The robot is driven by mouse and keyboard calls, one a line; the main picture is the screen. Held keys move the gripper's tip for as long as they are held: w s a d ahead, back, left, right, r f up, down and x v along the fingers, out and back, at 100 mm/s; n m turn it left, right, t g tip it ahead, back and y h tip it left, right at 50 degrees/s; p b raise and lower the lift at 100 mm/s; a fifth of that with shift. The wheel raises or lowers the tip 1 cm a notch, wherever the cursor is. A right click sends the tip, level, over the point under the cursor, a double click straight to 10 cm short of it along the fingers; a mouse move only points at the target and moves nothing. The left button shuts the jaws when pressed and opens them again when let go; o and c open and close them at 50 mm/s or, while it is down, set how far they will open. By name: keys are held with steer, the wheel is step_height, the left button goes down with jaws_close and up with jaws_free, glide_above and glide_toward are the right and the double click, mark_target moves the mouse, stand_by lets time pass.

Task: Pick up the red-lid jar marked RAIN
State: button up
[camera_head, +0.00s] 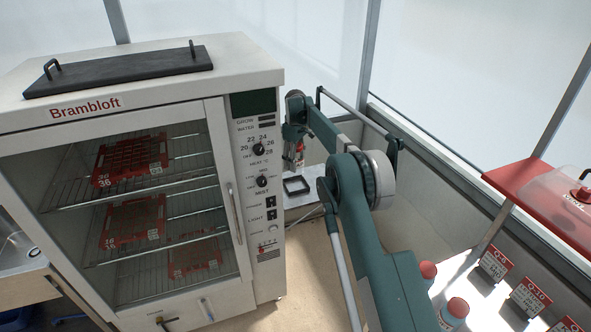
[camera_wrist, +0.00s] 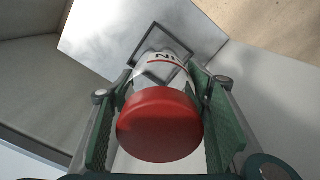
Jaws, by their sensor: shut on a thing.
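My gripper (camera_head: 293,160) is at the far end of my arm, just right of the oven-like cabinet, above a pale shelf. It is shut on a red-lid jar (camera_head: 300,146). In the wrist view the jar's round red lid (camera_wrist: 159,124) faces the camera between the two green finger pads of my gripper (camera_wrist: 163,88). Part of the jar's white label shows letters that look like "IN" turned over; the rest of the word is hidden. Beyond the jar lies a dark square frame (camera_head: 296,185) on the shelf, which also shows in the wrist view (camera_wrist: 202,37).
The Brambloft cabinet (camera_head: 262,85) stands close on the left, with red trays (camera_head: 131,160) behind its glass door. Two red-lid jars (camera_head: 455,308) stand at lower right near several red-and-white cards (camera_head: 530,297). A red shelf (camera_head: 520,185) with a clear cover is at the right.

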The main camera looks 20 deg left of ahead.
steer(key=shift+r, duration=1.45)
